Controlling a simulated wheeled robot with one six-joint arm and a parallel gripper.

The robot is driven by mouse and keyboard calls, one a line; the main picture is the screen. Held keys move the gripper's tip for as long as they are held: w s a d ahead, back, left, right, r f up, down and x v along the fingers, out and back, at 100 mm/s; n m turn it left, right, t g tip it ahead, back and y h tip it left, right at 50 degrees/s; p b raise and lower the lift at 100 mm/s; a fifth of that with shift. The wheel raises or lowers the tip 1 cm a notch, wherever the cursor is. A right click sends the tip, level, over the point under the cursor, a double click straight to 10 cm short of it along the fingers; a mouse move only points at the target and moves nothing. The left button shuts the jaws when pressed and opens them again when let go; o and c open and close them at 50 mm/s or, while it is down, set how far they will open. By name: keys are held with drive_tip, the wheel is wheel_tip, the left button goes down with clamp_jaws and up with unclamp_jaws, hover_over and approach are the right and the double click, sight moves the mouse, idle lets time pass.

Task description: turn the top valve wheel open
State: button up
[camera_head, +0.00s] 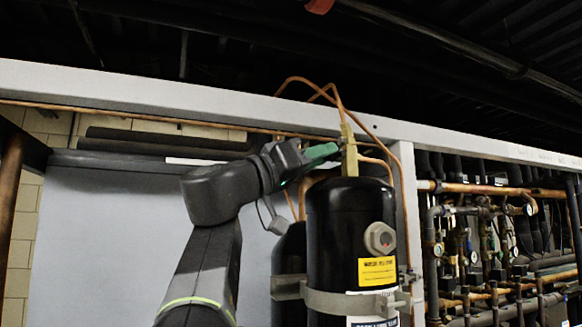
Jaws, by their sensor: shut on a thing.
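A brass valve (348,150) stands upright on top of a black cylinder (335,220). A green piece (321,152), which looks like the top valve wheel seen nearly edge-on, sits at the valve's left side. My gripper (306,157) reaches in from the left and is shut on this wheel. The fingertips are small and dark here, and their exact hold on the rim is hard to make out. I cannot tell how far the wheel is turned.
Copper pipes (402,180) curve close above and beside the valve. A grey beam (190,103) runs behind and above my arm. A metal bracket (350,302) clasps the cylinder. Pipes and gauges (490,235) crowd the right side. A plain grey panel (110,230) lies at left.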

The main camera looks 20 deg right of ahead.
drive_tip(key=n+t, duration=0.1)
drive_tip(key=n, duration=0.1)
drive_tip(key=n+t+y, duration=0.1)
drive_tip(key=n, duration=0.1)
drive_tip(key=n+p, duration=0.1)
drive_tip(key=n, duration=0.1)
drive_tip(key=shift+s+r+t+y, duration=0.2)
drive_tip(key=shift+r+t+y, duration=0.1)
drive_tip(key=shift+t, duration=0.1)
drive_tip(key=shift+s+n+t+y+p, duration=0.1)
drive_tip(key=shift+n+t+y+p, duration=0.35)
drive_tip(key=shift+n, duration=0.7)
drive_tip(key=shift+n+t+y+p, duration=0.1)
drive_tip(key=shift+n+y+p, duration=0.15)
drive_tip(key=shift+n+p, duration=0.65)
drive_tip(key=shift+n, duration=0.55)
drive_tip(key=shift+f, duration=0.1)
drive_tip(key=o, duration=1)
drive_tip(key=shift+c, duration=0.2)
drive_tip(key=shift+f+b, duration=0.2)
drive_tip(key=shift+b, duration=0.15)
